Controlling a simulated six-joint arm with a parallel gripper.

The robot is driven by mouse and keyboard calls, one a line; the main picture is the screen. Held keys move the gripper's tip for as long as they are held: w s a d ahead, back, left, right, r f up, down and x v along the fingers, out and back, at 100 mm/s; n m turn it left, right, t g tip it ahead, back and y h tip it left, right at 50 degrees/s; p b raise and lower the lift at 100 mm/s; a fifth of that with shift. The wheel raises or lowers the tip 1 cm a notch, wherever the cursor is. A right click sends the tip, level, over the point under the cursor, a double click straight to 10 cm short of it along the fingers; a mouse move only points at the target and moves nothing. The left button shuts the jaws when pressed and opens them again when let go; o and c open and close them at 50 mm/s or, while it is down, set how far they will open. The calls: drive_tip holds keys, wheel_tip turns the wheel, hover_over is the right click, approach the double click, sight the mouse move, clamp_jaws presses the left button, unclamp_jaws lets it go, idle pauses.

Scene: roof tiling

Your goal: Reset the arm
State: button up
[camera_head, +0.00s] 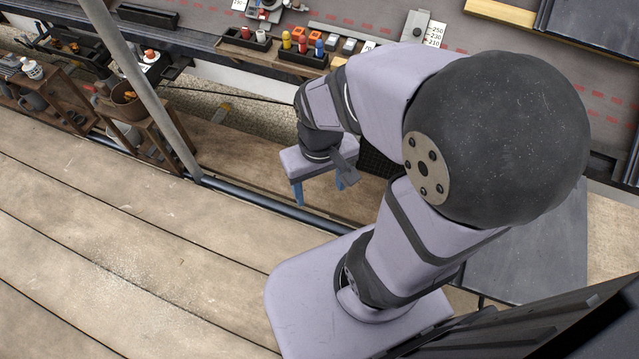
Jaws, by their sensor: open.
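My arm stands on its base in the right half of the view and folds over to the left. My gripper (318,190) hangs from the wrist near the middle of the view. Its two blue fingertips point down and stand apart, with nothing visible between them. It is over the gap between the plank walkway and the roof edge. The arm's large dark joint hides part of the roof behind it.
Wooden planks (120,220) fill the lower left. A grey pole (150,90) rises left of the gripper. Tool trays (302,52) and a gauge block (415,30) lie on the roof at the back. A wooden stand with a bucket (127,105) is at left. Dark slates (545,245) lie at right.

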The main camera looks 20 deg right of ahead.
wheel_tip(320, 180, up, 34)
drive_tip(key=p, duration=3.4)
wheel_tip(320, 180, down, 41)
drive_tip(key=b, duration=4.1)
drive_tip(key=shift+f, duration=0.15)
